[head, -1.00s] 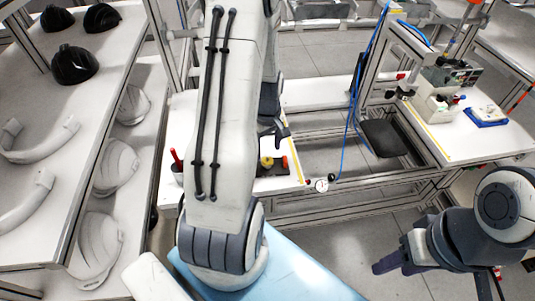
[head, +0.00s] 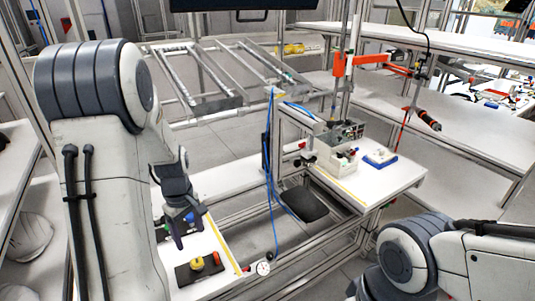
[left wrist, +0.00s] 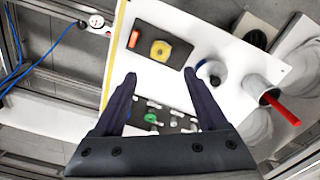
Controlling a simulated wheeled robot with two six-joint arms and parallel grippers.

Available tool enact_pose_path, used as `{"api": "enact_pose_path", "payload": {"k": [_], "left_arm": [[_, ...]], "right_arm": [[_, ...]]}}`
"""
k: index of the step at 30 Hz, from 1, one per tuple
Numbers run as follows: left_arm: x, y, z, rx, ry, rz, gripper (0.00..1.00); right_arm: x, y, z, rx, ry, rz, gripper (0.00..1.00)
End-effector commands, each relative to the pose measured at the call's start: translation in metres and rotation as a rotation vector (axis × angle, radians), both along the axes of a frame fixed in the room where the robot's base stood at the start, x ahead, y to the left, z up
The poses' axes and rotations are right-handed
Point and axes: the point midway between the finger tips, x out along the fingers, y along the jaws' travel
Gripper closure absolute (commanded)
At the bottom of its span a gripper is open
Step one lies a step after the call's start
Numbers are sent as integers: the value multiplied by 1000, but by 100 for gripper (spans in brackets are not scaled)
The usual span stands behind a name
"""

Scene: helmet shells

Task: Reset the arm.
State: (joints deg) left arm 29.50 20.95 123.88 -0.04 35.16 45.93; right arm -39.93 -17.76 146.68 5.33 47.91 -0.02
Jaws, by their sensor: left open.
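My left gripper (head: 183,228) is open and empty above the white worktop (head: 228,270) at lower centre-left in the head view. In the left wrist view its dark fingers (left wrist: 160,82) stand apart, with the worktop beyond them. A dark block with yellow and orange parts (head: 200,267) lies in front of the gripper; the left wrist view shows this block (left wrist: 148,28) beyond the fingertips. My right arm comes in at lower right of the head view; its fingers do not show.
A white helmet shell (head: 30,238) sits on the left shelf. In the left wrist view, a white cup with a red stick (left wrist: 262,86) and a white-and-blue round item (left wrist: 211,71) stand on the worktop. A second bench (head: 380,182) holds a grey-white device (head: 335,163) and a blue tray (head: 380,157).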

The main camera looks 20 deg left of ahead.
Motion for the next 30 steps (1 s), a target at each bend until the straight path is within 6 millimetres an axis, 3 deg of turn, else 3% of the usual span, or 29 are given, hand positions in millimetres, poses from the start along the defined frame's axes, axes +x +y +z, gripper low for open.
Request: {"api": "enact_pose_path", "payload": {"k": [2, 5, 8, 11, 15, 18, 21, 25, 30], "left_arm": [[1, -2, 1, 0, -1, -10, 25], [5, -21, 8, 0, -6, -90, 25], [9, -64, 22, -1, -15, -275, 25], [4, -123, 41, -5, -27, -542, 25], [-25, -201, 63, -15, -44, -946, 25], [-58, -246, 75, -25, -57, -1230, 25], [-94, -278, 84, -35, -69, -1495, 25], [-133, -300, 90, -49, -81, -1757, 25], [-160, -308, 93, -59, -88, -1932, 25]], "right_arm": [[0, 0, 0, 0, 0, 0, 50], [0, 0, 0, 0, 0, 0, 50], [0, 0, 0, 0, 0, 0, 50], [0, 0, 0, 0, 0, 0, 50], [0, 0, 0, 0, 0, 0, 50], [0, 0, 0, 0, 0, 0, 50], [0, 0, 0, 0, 0, 0, 50], [0, 0, 0, 0, 0, 0, 50], [0, 0, 0, 0, 0, 0, 50]]}}
